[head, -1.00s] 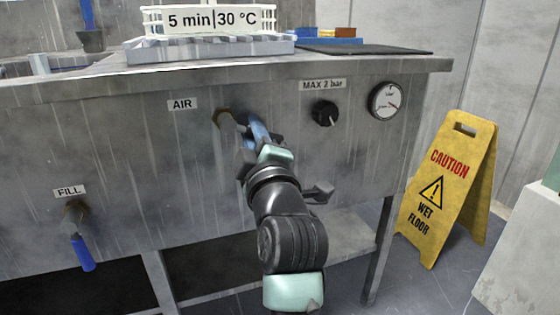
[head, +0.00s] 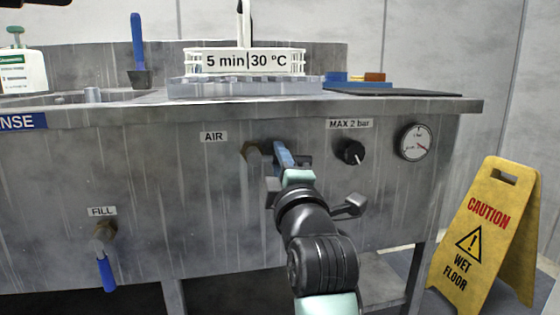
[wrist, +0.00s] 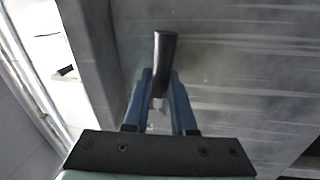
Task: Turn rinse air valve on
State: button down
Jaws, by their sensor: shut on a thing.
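The rinse air valve (head: 257,152) is a brass-coloured fitting on the front panel of the steel bench, just right of the AIR label (head: 213,136). My gripper (head: 281,160) is at this valve, and its blue fingers and wrist hide most of the handle in the head view. In the wrist view my gripper (wrist: 160,84) has its two blue fingers closed around a dark handle (wrist: 165,50), whose end sticks out beyond the fingertips. I cannot tell the handle's exact angle from the head view.
A FILL valve (head: 105,260) with a blue handle hangs at the lower left. A black MAX 2 bar knob (head: 350,152) and a gauge (head: 415,142) are right of my gripper. A yellow wet-floor sign (head: 487,235) stands at the right. A white rack (head: 190,62) sits on the bench.

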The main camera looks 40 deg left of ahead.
jog(key=c, duration=0.7)
grip_release()
jog(key=shift+c, duration=0.2)
jog(key=p+v, duration=0.3)
jog(key=v, duration=1)
jog(key=shift+w, duration=0.1)
jog(key=s+d+r+m+t+h+p, duration=0.2)
jog(key=d+r+m+t+h+p, duration=0.45)
jog(key=r, duration=0.75)
jog(key=s+d+r+m+t+h+p, duration=0.2)
jog(key=d+r+m+t+h+p, duration=0.15)
jog(key=d+r+m+p, duration=0.6)
jog(key=s+d+r+m+t+h+p, duration=0.2)
jog(key=d+r+m+t+h+p, duration=0.5)
jog(key=r, duration=1.2)
notch_tip(320, 180, up, 37)
jog(key=d+m+g+y+p, duration=0.1)
jog(key=m+g+p, duration=0.1)
jog(key=p, duration=3.2)
jog(key=shift+s+d+m+p, duration=0.2)
jog(key=shift+s+m+p, duration=0.1)
jog(key=shift+m, duration=0.5)
